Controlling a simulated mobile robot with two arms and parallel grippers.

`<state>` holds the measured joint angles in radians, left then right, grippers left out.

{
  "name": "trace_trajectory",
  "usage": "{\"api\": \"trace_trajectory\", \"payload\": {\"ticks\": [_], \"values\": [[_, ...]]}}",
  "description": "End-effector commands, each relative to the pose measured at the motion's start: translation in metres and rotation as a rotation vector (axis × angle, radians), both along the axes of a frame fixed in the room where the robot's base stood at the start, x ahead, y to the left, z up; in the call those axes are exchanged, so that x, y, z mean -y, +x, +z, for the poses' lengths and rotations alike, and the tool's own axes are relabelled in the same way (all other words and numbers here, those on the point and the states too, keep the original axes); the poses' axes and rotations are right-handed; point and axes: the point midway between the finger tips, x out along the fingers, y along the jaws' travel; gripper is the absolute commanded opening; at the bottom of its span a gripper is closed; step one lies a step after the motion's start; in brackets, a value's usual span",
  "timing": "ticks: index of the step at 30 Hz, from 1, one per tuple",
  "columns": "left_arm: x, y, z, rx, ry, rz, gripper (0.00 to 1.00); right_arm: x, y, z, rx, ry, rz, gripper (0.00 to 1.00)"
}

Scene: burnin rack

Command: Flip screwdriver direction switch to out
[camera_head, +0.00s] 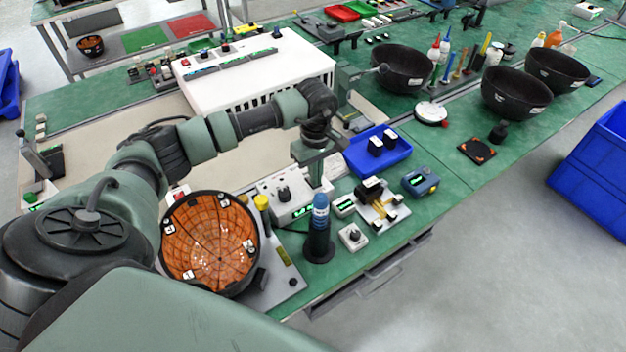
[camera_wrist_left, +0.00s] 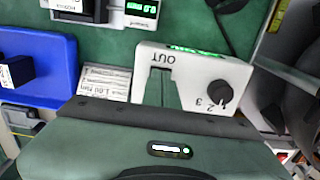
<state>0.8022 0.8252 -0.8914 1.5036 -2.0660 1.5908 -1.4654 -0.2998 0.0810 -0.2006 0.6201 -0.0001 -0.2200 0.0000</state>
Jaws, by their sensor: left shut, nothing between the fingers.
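The white screwdriver controller box (camera_head: 270,188) stands on the green bench, with a black knob and a green display. In the left wrist view the box (camera_wrist_left: 205,65) shows the label OUT, the knob (camera_wrist_left: 219,92) and the numbers 2 and 3. My left gripper (camera_head: 316,182) is shut and empty, pointing down at the box. In the left wrist view its fingertips (camera_wrist_left: 162,74) are right beside the OUT label. The direction switch is hidden by the fingers, so its position and any contact cannot be told. A blue-topped screwdriver (camera_head: 320,207) stands upright in a black holder.
An orange-lined bowl (camera_head: 210,245) lies left of the controller. A blue tray (camera_head: 377,150) with black parts and a small fixture (camera_head: 380,205) are to the right. A large white machine (camera_head: 255,70) stands behind. The bench's front edge is close.

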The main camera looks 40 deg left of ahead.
Motion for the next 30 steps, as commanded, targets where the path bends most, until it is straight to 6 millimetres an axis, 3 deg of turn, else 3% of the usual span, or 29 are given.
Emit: {"api": "trace_trajectory", "payload": {"ticks": [7,30], "values": [[0.0,-0.002,0.003,-0.005,0.001,0.0,0.0,0.0,0.0,0.003,0.0,0.0,0.0,0.36],[0.0,-0.001,0.065,-0.002,0.001,0.0,0.0,0.0,0.0,0.034,0.0,0.0,-0.001,0.36]]}}
